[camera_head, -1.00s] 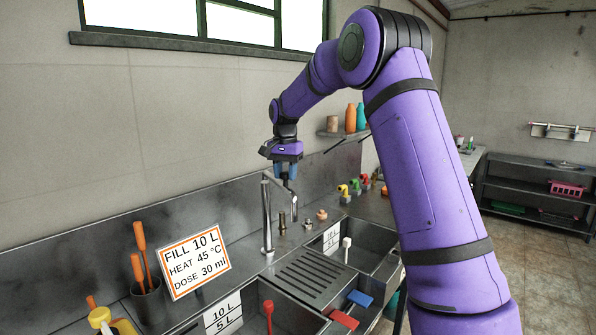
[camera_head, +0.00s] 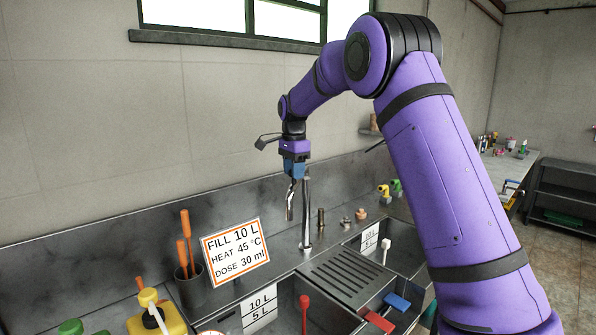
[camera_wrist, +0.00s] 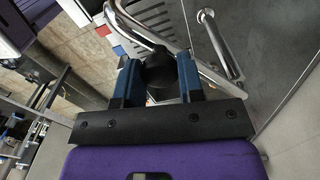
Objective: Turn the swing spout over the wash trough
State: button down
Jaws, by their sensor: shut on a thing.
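The chrome swing spout stands behind the sinks on an upright column (camera_head: 307,215). Its outlet tube (camera_head: 289,208) hangs to the left of the column, in front of the back panel. My gripper (camera_head: 294,178) points down over the spout's top, its blue fingers shut on the spout. In the wrist view, the blue fingers (camera_wrist: 165,78) close around a dark grip piece, with the chrome tube (camera_wrist: 142,32) beside it. The left basin (camera_head: 278,318) has a 10 L / 5 L scale; the right basin (camera_head: 405,247) has a similar scale. I cannot tell which is the wash trough.
A ribbed drainboard (camera_head: 350,275) separates the basins. A "FILL 10 L" sign (camera_head: 236,252) and a cup with orange handles (camera_head: 188,288) stand left of the spout. Small taps (camera_head: 347,222) stand right. A red-handled brush (camera_head: 304,312) stands in the left basin.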

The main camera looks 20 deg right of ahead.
dwell(0.3)
jog(key=c, duration=0.8)
grip_release()
jog(key=shift+o, duration=0.2)
notch_tip(320, 180, up, 11)
